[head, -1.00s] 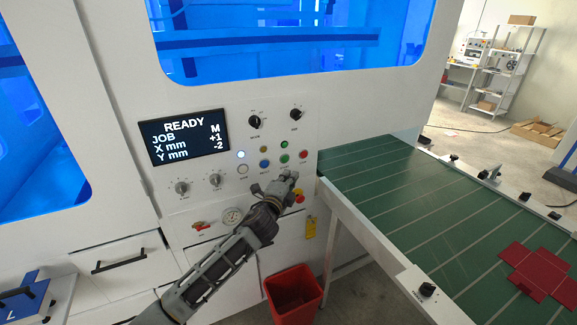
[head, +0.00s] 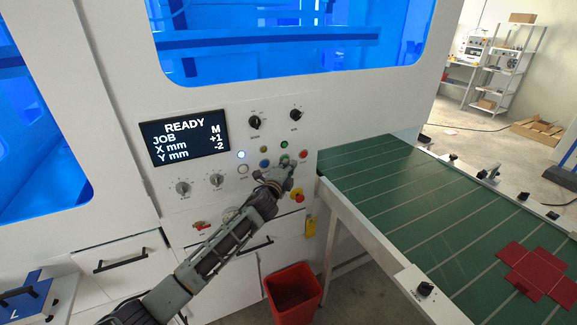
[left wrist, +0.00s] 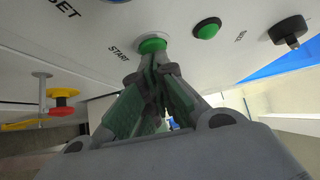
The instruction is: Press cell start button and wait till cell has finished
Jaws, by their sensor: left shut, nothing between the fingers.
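The green START button (left wrist: 152,45) with a pale ring is on the white panel at the top of the left wrist view. In the head view, a green button (head: 284,158) shows just above my left gripper (head: 287,166). My left gripper's fingers are shut and empty. In the left wrist view their tips (left wrist: 154,62) are right at the START button's lower edge; I cannot tell whether they touch it. The display (head: 184,137) reads READY, with JOB M, X mm +1 and Y mm -2. My right gripper is not in view.
Another green button (left wrist: 207,30) and a black knob (left wrist: 288,32) are beside START. A red-and-yellow emergency stop (head: 298,195) is below the buttons. A green conveyor (head: 390,180) with a red box blank (head: 535,270) lies to the right. A red bin (head: 293,292) stands below.

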